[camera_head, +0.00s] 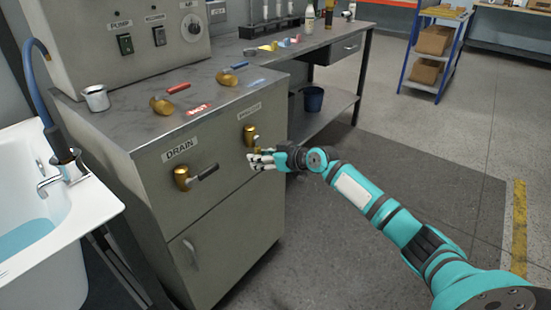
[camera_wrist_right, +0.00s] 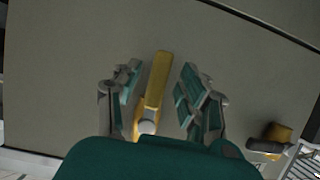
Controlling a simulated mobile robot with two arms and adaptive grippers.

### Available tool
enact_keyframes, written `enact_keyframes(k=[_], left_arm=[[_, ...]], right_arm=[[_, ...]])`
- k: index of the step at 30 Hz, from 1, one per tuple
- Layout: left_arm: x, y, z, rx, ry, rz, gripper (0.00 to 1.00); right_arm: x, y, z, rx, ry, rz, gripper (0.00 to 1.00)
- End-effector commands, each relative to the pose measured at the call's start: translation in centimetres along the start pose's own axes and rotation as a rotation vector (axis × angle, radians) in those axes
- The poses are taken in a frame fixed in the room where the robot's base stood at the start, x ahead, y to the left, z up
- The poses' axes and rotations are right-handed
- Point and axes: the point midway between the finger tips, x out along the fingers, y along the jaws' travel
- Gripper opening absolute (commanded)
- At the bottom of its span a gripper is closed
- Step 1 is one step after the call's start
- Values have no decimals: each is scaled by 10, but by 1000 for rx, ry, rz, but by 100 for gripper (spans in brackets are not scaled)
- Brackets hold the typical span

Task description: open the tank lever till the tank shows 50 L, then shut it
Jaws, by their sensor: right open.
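Two brass valves are on the cabinet's front: the DRAIN valve (camera_head: 183,178) with a dark handle, and another valve (camera_head: 249,133) under a small label I cannot read clearly. My right gripper (camera_head: 262,160) is open just below and in front of this second valve. In the right wrist view a yellow lever (camera_wrist_right: 155,85) stands between the open fingers of the right gripper (camera_wrist_right: 158,74), with gaps on both sides. The DRAIN valve also shows there at the lower right (camera_wrist_right: 272,140). No litre reading is legible. My left gripper is out of view.
The grey cabinet (camera_head: 140,215) carries a red-handled brass tap (camera_head: 163,104), a blue-handled one (camera_head: 228,78), a metal cup (camera_head: 95,97) and a switch panel. A white bathtub (camera_head: 95,205) with water stands at the left. Floor right of the cabinet is clear beside my arm.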

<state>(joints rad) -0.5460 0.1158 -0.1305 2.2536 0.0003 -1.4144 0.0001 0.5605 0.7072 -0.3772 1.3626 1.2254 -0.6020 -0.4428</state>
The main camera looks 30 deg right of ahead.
Motion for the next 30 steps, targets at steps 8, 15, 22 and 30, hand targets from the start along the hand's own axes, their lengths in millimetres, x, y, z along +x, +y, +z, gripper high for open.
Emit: enact_keyframes(k=[8, 15, 22, 30], left_arm=[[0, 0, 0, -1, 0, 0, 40], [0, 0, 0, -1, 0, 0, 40], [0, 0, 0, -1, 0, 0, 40], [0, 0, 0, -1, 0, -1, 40]], right_arm=[[-61, 0, 2, -4, -5, 1, 42], [-95, 0, 2, -2, -5, -1, 42], [-102, -1, 1, 0, -3, -2, 42], [-102, -1, 1, 0, -3, -2, 42]])
